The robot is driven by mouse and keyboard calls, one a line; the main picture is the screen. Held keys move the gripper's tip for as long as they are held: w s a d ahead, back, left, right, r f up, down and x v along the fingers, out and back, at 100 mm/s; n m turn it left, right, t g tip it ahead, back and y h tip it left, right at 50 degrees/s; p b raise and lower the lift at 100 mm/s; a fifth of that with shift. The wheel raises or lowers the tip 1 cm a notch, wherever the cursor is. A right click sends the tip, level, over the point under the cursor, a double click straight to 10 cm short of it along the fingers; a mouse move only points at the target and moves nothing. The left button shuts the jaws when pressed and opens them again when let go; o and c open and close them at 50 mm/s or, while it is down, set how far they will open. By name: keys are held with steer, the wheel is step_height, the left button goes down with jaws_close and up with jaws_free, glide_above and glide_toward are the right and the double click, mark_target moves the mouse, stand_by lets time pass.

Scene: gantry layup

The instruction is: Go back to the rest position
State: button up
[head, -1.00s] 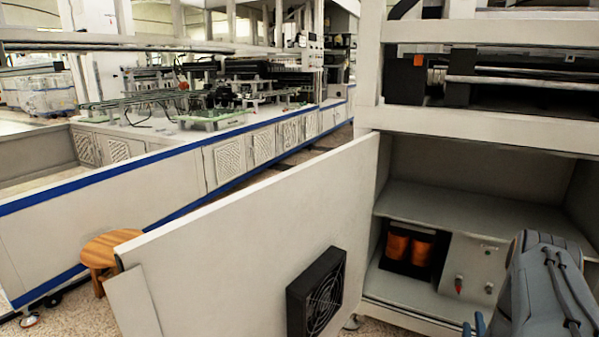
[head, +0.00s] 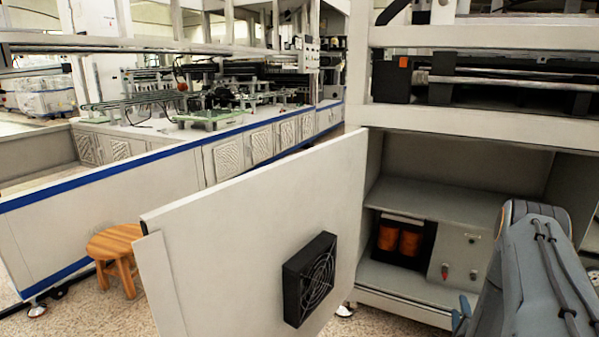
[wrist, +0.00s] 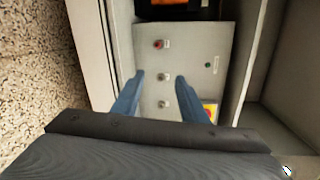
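My gripper (wrist: 160,85) shows in the wrist view with its two blue fingers apart and nothing between them. It faces a grey control box (wrist: 182,45) with a red knob and several small buttons, inside an open cabinet. I cannot tell the gap between fingertips and box. In the head view my arm is at the lower right, and the blue fingertips (head: 461,312) just show beside it, in front of the cabinet. The control box (head: 458,262) stands on the cabinet floor next to two orange coils (head: 398,239).
The cabinet door (head: 255,225) stands wide open to the left, with a black fan (head: 310,280) on it. A wooden stool (head: 115,250) stands beyond the door. A long white machine line (head: 110,195) runs behind. Speckled floor (head: 110,310) is clear at the lower left.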

steer(key=w+a+r+n+g+y, duration=0.2)
steer(key=w+a+r+n+y, duration=0.1)
steer(key=w+a+r+n, duration=0.55)
steer(key=s+a+r+n+g+y, duration=0.1)
steer(key=s+a+r+n+g, duration=0.15)
steer(key=a+r, duration=0.35)
steer(key=s+a+r+n+g+y, duration=0.1)
steer(key=s+a+r+n+y, duration=0.1)
steer(key=a+r+n, duration=0.35)
steer(key=s+a+r+n+g+y, duration=0.1)
steer(key=s+a+r+n+g, duration=0.3)
steer(key=s+a, duration=0.65)
steer(key=s+a+r+n+g+y, duration=0.1)
steer(key=s+a+r+n+g, duration=0.2)
steer(key=s+a+r+n, duration=0.7)
steer(key=s+a+f+n+g, duration=0.2)
steer(key=s+a+f+n, duration=0.15)
steer(key=s+a, duration=1.4)
steer(key=d+r+m+p, duration=0.4)
steer(key=d+r+p, duration=0.5)
steer(key=r+p, duration=0.4)
steer(key=w+d+r+m+p, duration=0.1)
steer(key=d+r+m+p, duration=0.3)
steer(key=d+r+p, duration=0.6)
step_height(320, 180, up, 3)
steer(key=p, duration=0.5)
steer(key=shift+d+r+p, duration=0.15)
steer(key=shift+p, duration=0.15)
